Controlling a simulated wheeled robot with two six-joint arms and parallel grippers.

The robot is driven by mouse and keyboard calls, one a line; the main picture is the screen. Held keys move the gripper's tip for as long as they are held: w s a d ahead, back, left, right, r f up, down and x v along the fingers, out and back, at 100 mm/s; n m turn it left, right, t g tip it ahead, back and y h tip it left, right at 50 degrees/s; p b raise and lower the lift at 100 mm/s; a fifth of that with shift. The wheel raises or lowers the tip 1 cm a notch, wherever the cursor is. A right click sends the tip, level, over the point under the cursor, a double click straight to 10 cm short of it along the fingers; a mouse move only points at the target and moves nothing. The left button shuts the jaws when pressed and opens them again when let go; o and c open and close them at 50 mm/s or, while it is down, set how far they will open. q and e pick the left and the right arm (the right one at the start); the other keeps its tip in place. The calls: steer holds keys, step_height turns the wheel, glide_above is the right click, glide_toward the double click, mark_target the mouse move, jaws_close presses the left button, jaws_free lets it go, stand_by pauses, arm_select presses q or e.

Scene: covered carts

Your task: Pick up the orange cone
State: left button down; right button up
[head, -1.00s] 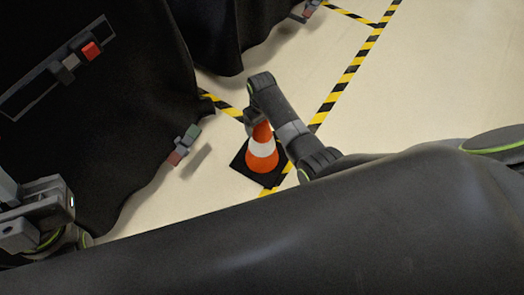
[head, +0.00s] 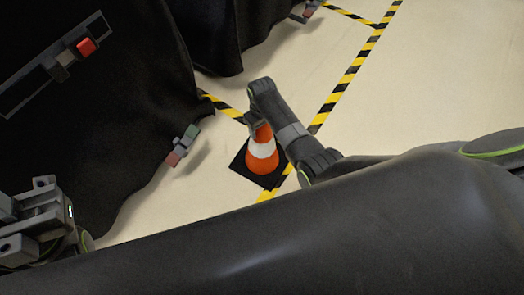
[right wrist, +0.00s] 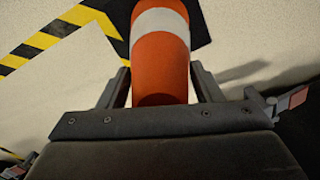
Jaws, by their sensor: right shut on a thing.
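The orange cone (head: 262,163) with a white band and a black square base stands upright near the yellow-black floor tape in the head view. My right gripper (head: 258,126) reaches down over its top and is shut on it. In the right wrist view, the cone (right wrist: 160,60) fills the space between the two fingers of the right gripper (right wrist: 160,85). I cannot tell whether the base touches the floor.
Black-covered carts (head: 95,120) stand at the left and the top (head: 210,35), with small red and grey fittings (head: 182,145) near the cover's edge. Yellow-black tape (head: 350,70) marks the pale floor, which is clear at the upper right.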

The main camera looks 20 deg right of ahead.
jaws_close()
steer(key=shift+r, duration=0.1)
